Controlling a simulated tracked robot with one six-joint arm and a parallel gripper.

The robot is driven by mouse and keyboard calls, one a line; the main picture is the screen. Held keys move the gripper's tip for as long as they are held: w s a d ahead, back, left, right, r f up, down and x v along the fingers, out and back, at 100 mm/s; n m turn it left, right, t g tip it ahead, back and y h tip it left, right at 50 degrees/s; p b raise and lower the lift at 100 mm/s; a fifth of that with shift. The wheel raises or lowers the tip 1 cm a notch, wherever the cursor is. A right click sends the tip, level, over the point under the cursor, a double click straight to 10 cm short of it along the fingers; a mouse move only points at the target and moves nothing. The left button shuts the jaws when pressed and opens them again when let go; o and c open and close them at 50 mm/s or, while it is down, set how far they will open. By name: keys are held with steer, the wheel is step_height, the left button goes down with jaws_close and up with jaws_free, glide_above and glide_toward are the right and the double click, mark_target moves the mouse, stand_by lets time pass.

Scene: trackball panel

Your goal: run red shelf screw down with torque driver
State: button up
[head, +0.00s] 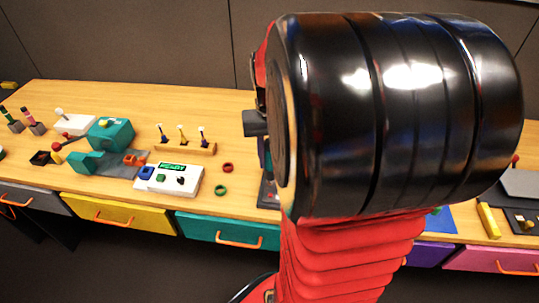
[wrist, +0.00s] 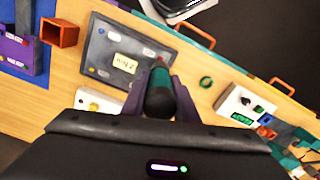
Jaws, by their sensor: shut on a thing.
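In the wrist view my gripper (wrist: 160,86) has its purple fingers shut on a dark, round-handled tool, which looks like the torque driver (wrist: 159,103). A teal section and a small red spot show at its far end, over the lower right of a grey panel (wrist: 101,50) with a pale label and small coloured heads. I cannot tell if the tip touches anything or if that red spot is the red shelf screw. In the head view my black arm link hides my gripper and most of the panel.
A white READY box (head: 169,179), a teal vise (head: 110,133), and a wooden rack (head: 184,148) stand left of my arm. Green (head: 221,190) and red (head: 228,167) rings lie nearby. In the wrist view, an orange square holder (wrist: 60,33) stands left of the panel.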

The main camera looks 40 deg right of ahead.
mark_target(271, 172)
steer(key=shift+f, duration=2.5)
steer(key=shift+s+f, duration=0.15)
steer(key=shift+f, duration=0.25)
stand_by(2.2)
steer(key=shift+r, duration=3.05)
